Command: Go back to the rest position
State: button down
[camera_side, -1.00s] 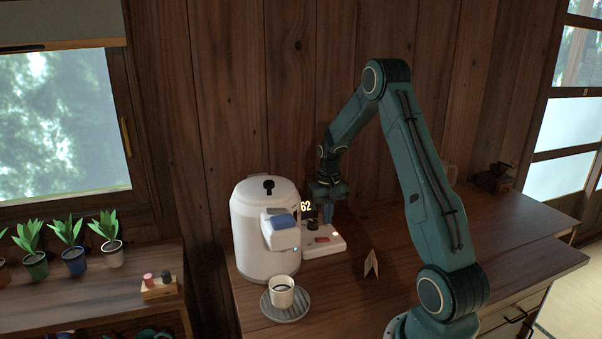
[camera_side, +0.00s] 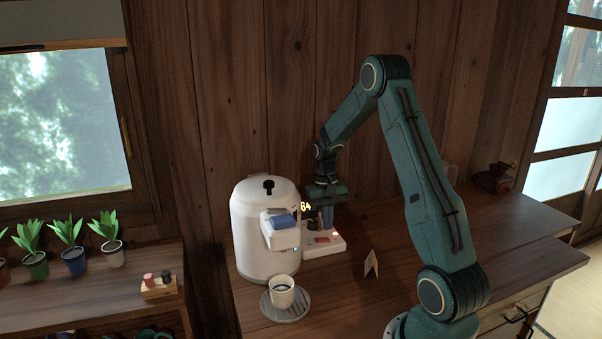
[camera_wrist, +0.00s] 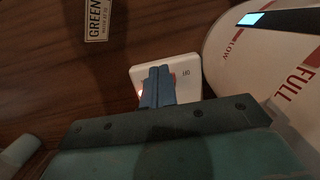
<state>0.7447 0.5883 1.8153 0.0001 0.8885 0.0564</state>
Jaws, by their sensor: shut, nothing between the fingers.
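My gripper (camera_side: 327,214) is shut and empty. It points down just above the white control base (camera_side: 328,246) beside the white water dispenser (camera_side: 262,236). In the wrist view my blue fingers (camera_wrist: 157,88) are pressed together in front of the white base (camera_wrist: 187,77), hiding part of it. A red patch and a small lit light show on the base in the side view. A glowing number, which looks like 64, shows beside my fingers.
A white cup (camera_side: 282,291) with dark liquid stands on a round grey saucer or tray (camera_side: 285,309) below the dispenser's spout. A small folded card (camera_side: 371,264) stands on the counter to the right. A "GREEN" label (camera_wrist: 97,20) lies in the wrist view.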

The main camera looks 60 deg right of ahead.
jog(key=s+a+g+y, duration=0.3)
jog(key=s+a+g, duration=0.15)
jog(key=a, duration=0.55)
jog(key=s+a+r+n+t+h, duration=0.2)
jog(key=s+a+r+n+t, duration=0.2)
jog(key=a+r, duration=0.5)
jog(key=s+a+r+n+t+h, duration=0.2)
jog(key=s+a+r+n+t, duration=0.3)
jog(key=a+r, duration=0.5)
jog(key=shift+r+t, duration=0.75)
jog(key=shift+t, duration=0.5)
